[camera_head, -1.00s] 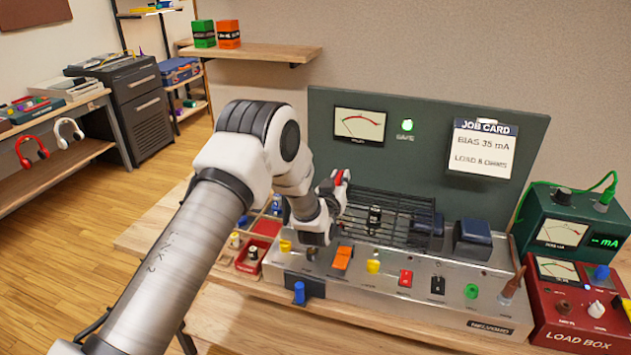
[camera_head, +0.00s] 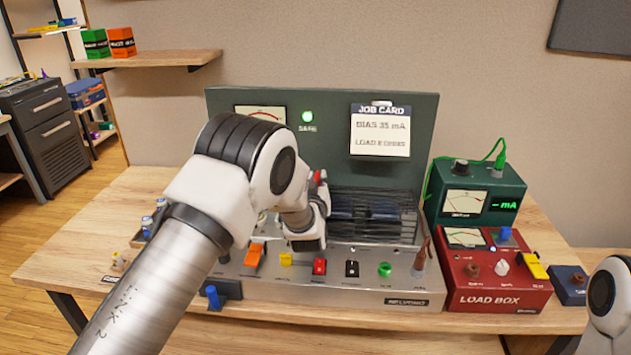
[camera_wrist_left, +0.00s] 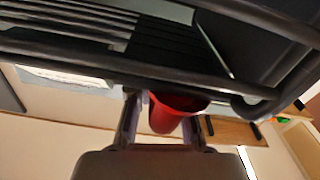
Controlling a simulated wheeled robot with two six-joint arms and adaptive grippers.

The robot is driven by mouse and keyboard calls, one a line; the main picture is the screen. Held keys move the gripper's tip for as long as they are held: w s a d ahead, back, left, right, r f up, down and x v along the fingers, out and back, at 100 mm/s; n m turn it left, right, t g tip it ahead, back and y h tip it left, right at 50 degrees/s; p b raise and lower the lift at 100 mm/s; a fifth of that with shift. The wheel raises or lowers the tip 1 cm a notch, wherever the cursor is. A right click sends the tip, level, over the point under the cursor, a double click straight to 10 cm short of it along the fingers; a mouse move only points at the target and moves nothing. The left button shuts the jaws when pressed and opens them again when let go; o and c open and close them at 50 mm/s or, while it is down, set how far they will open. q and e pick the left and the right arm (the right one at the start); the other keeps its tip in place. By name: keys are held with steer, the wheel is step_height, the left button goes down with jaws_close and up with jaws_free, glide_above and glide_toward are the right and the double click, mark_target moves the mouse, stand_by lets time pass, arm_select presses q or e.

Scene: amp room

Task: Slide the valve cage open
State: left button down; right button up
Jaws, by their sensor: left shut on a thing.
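The valve cage (camera_head: 375,231), a frame of dark thin bars, sits at the right part of the grey amp chassis (camera_head: 345,285), around or in front of the dark blue blocks (camera_head: 384,211). In the left wrist view its dark bars (camera_wrist_left: 95,62) cross the top of the picture. My left gripper (camera_head: 319,190) is at the cage's left end. In the left wrist view it (camera_wrist_left: 160,118) is shut on a red knob (camera_wrist_left: 178,112) just below the bars. My arm hides the chassis's left part, so I cannot see the valves. My right gripper is out of view.
A green lid panel with the job card (camera_head: 380,131) stands behind the chassis. The red load box (camera_head: 495,284) and green meter box (camera_head: 476,190) stand close on the right. Switches, including an orange one (camera_head: 255,256), line the front. Bare table (camera_head: 75,235) shows at left.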

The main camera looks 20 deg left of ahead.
arm_select(q)
steer(key=c, duration=1.1)
jaws_free()
steer(key=shift+w, duration=0.1)
steer(key=shift+d, duration=0.1)
steer(key=v, duration=1.2)
steer(key=shift+f, duration=0.1)
